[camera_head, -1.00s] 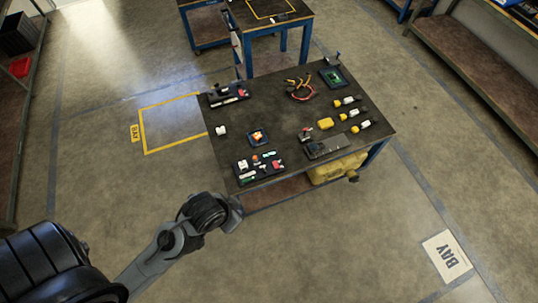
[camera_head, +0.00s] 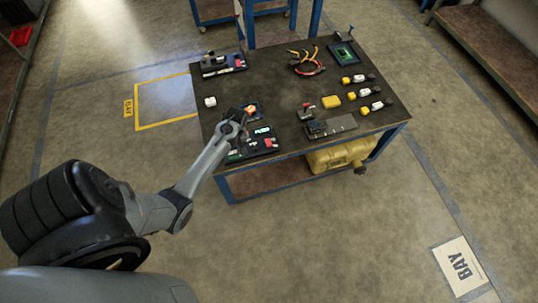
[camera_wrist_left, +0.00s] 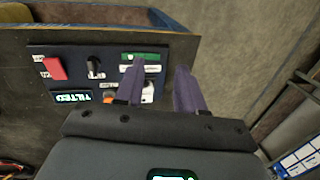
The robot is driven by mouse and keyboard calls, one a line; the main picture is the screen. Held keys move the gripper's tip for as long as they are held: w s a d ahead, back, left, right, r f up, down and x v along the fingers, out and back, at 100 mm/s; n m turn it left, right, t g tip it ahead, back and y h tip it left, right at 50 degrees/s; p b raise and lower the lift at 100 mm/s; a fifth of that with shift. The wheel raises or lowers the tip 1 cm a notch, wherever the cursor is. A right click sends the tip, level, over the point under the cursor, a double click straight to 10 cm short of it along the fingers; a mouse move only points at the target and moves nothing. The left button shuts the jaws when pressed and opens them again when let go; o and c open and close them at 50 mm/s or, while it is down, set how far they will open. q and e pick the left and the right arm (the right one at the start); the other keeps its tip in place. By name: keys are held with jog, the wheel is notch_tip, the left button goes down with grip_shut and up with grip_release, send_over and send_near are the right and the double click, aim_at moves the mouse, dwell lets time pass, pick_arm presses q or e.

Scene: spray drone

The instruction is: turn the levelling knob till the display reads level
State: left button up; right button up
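The dark control panel (camera_head: 270,152) lies on the near-left part of the table. In the left wrist view its display (camera_wrist_left: 72,97) reads TILTED in cyan letters. That view also shows a red switch (camera_wrist_left: 54,68), a black knob-like part (camera_wrist_left: 96,64) and a green label (camera_wrist_left: 145,56). White and orange parts are partly hidden behind a finger; I cannot tell for sure which part is the levelling knob. My left gripper (camera_head: 243,120) is above the panel's far left side. Its two fingers (camera_wrist_left: 161,72) are apart with nothing seen between them. My right gripper is out of view.
A yellow tank (camera_head: 340,156) sits below.

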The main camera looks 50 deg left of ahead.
pick_arm(q)
jog(key=w+a+f+t+b, duration=0.1)
jog(key=w+f+b, duration=0.25)
jog(key=w, duration=0.35)
notch_tip(320, 180, up, 2)
jog(key=t+b, duration=0.1)
jog(key=b, duration=0.2)
send_over(255, 147)
jog(key=shift+n, duration=0.4)
jog(key=f, duration=0.3)
jog(key=f+b, duration=0.1)
jog(key=f, duration=0.2)
jog(key=f+b, duration=0.1)
jog(key=f, duration=0.3)
jog(key=shift+w+a, duration=0.1)
jog(key=shift+a, duration=0.2)
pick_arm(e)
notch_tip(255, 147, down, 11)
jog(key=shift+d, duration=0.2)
pick_arm(q)
grip_shut()
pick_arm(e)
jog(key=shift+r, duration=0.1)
